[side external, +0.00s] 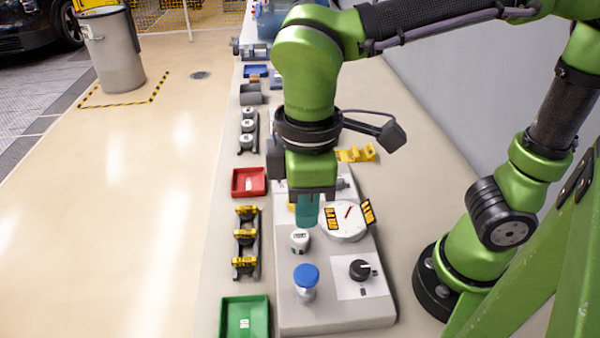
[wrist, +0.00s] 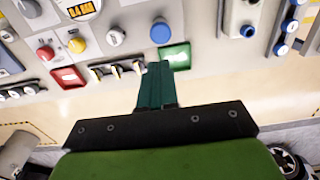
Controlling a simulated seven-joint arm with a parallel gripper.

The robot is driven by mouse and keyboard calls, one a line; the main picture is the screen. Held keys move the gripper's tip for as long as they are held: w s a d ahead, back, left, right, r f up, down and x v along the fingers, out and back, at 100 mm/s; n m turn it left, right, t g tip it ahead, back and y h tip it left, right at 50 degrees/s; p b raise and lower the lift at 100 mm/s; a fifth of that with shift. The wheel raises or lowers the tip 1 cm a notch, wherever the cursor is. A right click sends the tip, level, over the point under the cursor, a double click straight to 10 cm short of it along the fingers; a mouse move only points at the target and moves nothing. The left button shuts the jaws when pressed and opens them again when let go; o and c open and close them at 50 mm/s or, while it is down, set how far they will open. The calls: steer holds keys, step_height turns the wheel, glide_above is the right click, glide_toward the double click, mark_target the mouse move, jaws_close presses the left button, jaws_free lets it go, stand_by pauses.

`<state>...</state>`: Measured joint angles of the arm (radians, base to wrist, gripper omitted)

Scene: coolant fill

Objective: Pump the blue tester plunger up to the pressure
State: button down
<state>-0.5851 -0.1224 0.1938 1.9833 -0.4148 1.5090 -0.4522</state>
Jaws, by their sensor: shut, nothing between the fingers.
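The blue tester plunger (side external: 306,275) has a round blue cap on a pale body and stands upright near the front of the grey panel (side external: 335,322). The wrist view shows its blue top (wrist: 160,31) just beyond my fingertips. My gripper (side external: 306,224) points down with its teal fingers shut and empty. It is above and behind the plunger in the side view, apart from it. The fingers (wrist: 157,66) show together in the wrist view. A round gauge (side external: 346,220) with a red needle and yellow labels sits right of my fingers; its reading is too small to tell.
A black knob (side external: 360,269) stands right of the plunger. A white cap (side external: 299,240) stands close below my fingertips. Left of the panel lie a green tray (side external: 244,318), a red tray (side external: 249,181) and a rack of yellow-labelled pieces (side external: 245,238).

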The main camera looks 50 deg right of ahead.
mark_target(307, 273)
stand_by(0.7)
steer(key=shift+s+r, duration=0.2)
steer(key=shift+r, duration=1.05)
step_height(307, 273, down, 14)
